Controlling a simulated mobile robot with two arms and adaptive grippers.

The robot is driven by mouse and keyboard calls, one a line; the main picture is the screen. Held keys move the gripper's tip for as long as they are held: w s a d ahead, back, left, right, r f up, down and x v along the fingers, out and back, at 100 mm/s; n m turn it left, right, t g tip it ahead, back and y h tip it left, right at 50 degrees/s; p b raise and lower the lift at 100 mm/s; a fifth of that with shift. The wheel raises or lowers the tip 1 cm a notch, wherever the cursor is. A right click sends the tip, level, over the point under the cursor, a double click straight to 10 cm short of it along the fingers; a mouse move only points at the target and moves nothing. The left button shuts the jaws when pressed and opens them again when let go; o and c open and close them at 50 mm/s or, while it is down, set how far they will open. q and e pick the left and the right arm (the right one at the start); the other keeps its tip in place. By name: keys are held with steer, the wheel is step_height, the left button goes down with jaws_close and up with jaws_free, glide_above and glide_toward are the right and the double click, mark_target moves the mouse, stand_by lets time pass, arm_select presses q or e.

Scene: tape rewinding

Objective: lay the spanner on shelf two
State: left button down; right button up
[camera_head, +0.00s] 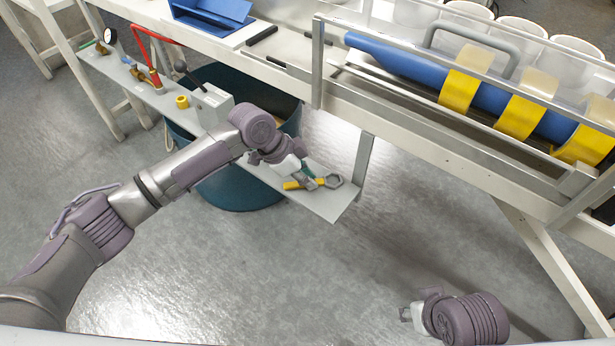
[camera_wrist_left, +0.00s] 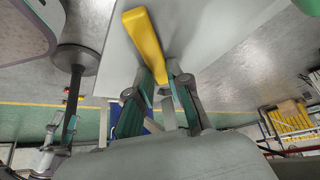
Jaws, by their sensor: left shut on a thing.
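My left gripper (camera_head: 302,180) is low over the right end of a narrow grey shelf (camera_head: 330,203). In the left wrist view its green-padded fingers (camera_wrist_left: 160,85) are shut on a yellow bar (camera_wrist_left: 143,35), which looks like the spanner's handle. In the head view a yellow end (camera_head: 292,185) shows to the left of the fingers and a grey ring-shaped head (camera_head: 333,181) to the right. Their join is hidden by the gripper. I cannot tell whether the spanner touches the shelf. My right gripper (camera_head: 408,314) is apart from everything over the floor; its jaw opening is unclear.
A dark teal bin (camera_head: 237,190) stands under the narrow shelf. A grey box (camera_head: 208,105), a yellow roll (camera_head: 182,102) and a red-handled tool (camera_head: 155,78) sit along its left part. A frame with a blue roller (camera_head: 400,62) is at the right. The near floor is clear.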

arm_select(q)
steer(key=shift+f, duration=0.1)
steer(key=c, duration=1.1)
jaws_free()
steer(key=p+v, duration=0.2)
steer(key=v, duration=0.4)
steer(key=shift+r, duration=0.2)
steer(key=shift+p+v, duration=0.55)
steer(key=shift+v, duration=2.4)
arm_select(e)
steer(key=shift+x, duration=2.4)
